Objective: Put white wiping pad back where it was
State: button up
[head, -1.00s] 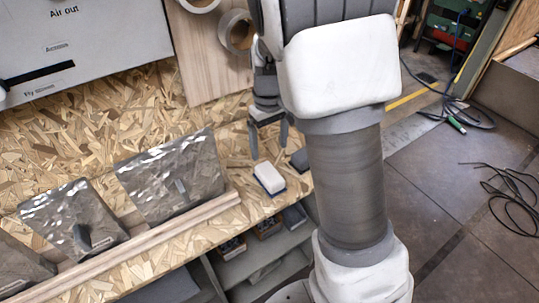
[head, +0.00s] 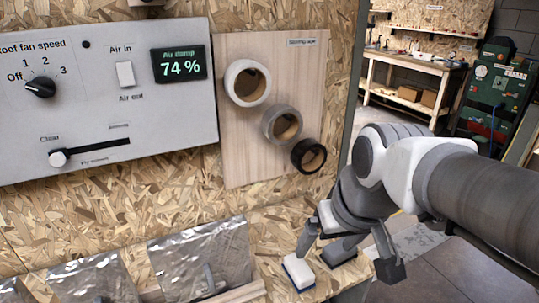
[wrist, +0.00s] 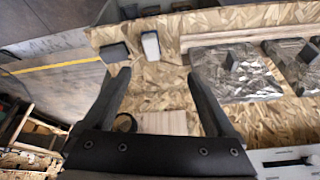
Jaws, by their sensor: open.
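The white wiping pad (head: 299,271), a white block on a blue base, lies on the chipboard bench top near its right end. It also shows in the wrist view (wrist: 150,45), at the top, beyond my fingertips. A dark grey pad (head: 338,252) lies beside it on the right, and it shows left of the white one in the wrist view (wrist: 114,52). My gripper (head: 347,264) is open, with its fingers spread and nothing between them. In the wrist view my gripper (wrist: 158,76) points toward the pads without gripping either one.
Crumpled silvery panels (head: 200,260) and a wooden strip (head: 230,294) lie left of the pads. A wooden board (head: 236,150) with tape rolls and a grey control panel (head: 100,95) stand behind. The bench ends just right of the dark pad; floor lies beyond.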

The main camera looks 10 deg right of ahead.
jog(key=shift+m+t+h, duration=0.4)
jog(key=shift+t, duration=0.2)
jog(key=s, duration=0.4)
jog(key=shift+s+d+r, duration=0.15)
jog(key=shift+r, duration=0.05)
notch_tip(320, 180, up, 6)
jog(key=p, duration=0.5)
jog(key=shift+f+p, duration=0.1)
jog(key=shift+p, duration=0.25)
